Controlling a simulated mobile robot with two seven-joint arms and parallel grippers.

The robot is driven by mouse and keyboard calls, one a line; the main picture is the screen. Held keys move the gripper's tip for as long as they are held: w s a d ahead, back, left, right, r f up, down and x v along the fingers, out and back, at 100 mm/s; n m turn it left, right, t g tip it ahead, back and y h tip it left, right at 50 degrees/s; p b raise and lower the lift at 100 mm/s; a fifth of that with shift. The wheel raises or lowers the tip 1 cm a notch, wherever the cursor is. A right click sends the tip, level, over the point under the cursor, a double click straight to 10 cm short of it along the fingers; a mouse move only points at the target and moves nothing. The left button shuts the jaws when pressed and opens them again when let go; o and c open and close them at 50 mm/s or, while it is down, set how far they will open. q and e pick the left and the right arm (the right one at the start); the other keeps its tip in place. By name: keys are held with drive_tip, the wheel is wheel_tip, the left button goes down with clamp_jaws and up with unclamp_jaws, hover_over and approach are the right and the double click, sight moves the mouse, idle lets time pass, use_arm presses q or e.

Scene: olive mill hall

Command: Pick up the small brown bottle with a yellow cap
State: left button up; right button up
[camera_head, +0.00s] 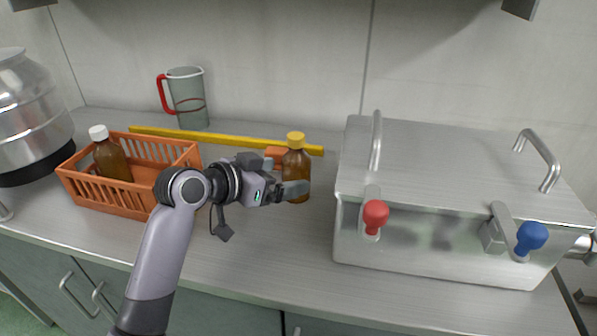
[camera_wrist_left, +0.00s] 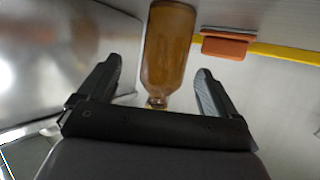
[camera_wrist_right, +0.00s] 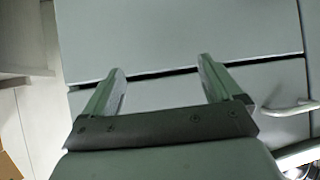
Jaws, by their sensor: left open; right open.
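The small brown bottle with a yellow cap (camera_head: 295,160) stands upright on the counter, left of the metal box. My left gripper (camera_head: 284,173) is right at it, partly in front of its body in the head view. My right gripper (camera_wrist_right: 162,75) is open and empty, facing grey cabinet fronts, and does not show in the head view.
An orange crate (camera_head: 110,200) at left holds a white-capped brown bottle (camera_head: 110,158). A yellow bar (camera_head: 220,138) and an orange block (camera_wrist_left: 225,45) lie behind. A jug (camera_head: 187,98) stands at the back. The metal box (camera_head: 440,160) with red and blue knobs fills the right.

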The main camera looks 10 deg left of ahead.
sight(296, 168)
use_arm(q)
drive_tip(key=shift+w+a+r+x, duration=0.1)
drive_tip(key=shift+w+x, duration=0.05)
drive_tip(key=shift+x, duration=1.2)
drive_tip(key=shift+w+a+r+x, duration=0.1)
drive_tip(key=shift+r+x, duration=0.05)
drive_tip(key=shift+x, duration=1.15)
drive_tip(key=shift+r, duration=0.1)
drive_tip(key=c, duration=1.3)
drive_tip(key=shift+c, duration=0.2)
drive_tip(key=shift+r, duration=0.1)
wheel_tip(296, 168, up, 20)
drive_tip(key=p, duration=0.1)
